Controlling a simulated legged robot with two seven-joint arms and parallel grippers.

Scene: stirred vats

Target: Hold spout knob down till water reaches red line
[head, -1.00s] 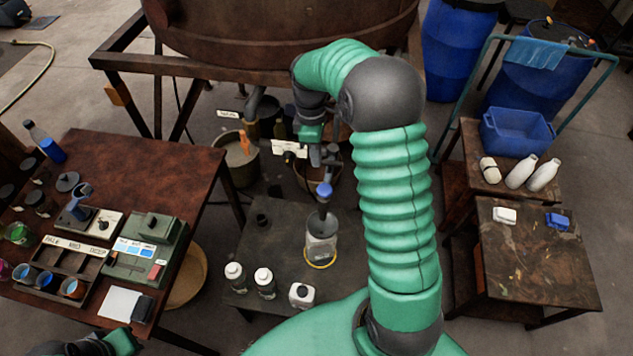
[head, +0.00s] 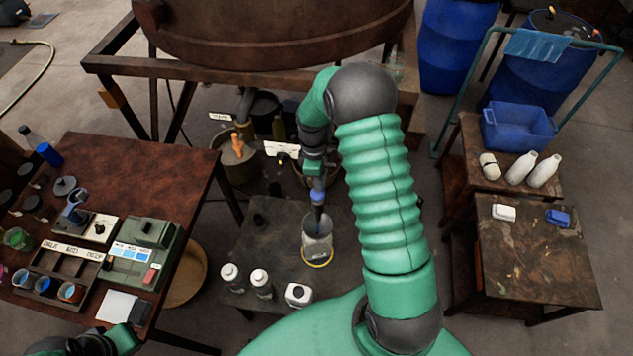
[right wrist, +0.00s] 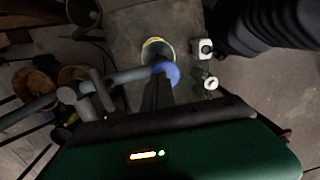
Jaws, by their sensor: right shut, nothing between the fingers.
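The blue spout knob (head: 317,197) stands above the clear jar (head: 316,246) on the low dark table. My right gripper (head: 315,182) is shut and empty, directly above the knob and seemingly touching it. In the right wrist view, the dark fingers (right wrist: 158,92) reach to the blue knob (right wrist: 170,72), with the jar (right wrist: 155,48) beyond it. The dark spout end points into the jar's mouth, and a bluish streak shows below it. A yellow ring circles the jar's base. The red line and water level cannot be made out. Only part of my left arm shows at bottom left.
Two white-capped bottles (head: 260,283) and a squat white container (head: 298,294) stand left of the jar on the low table (head: 240,245). A large brown vat (head: 280,35) is behind. The left bench (head: 170,160) holds cups and a green box (head: 143,247).

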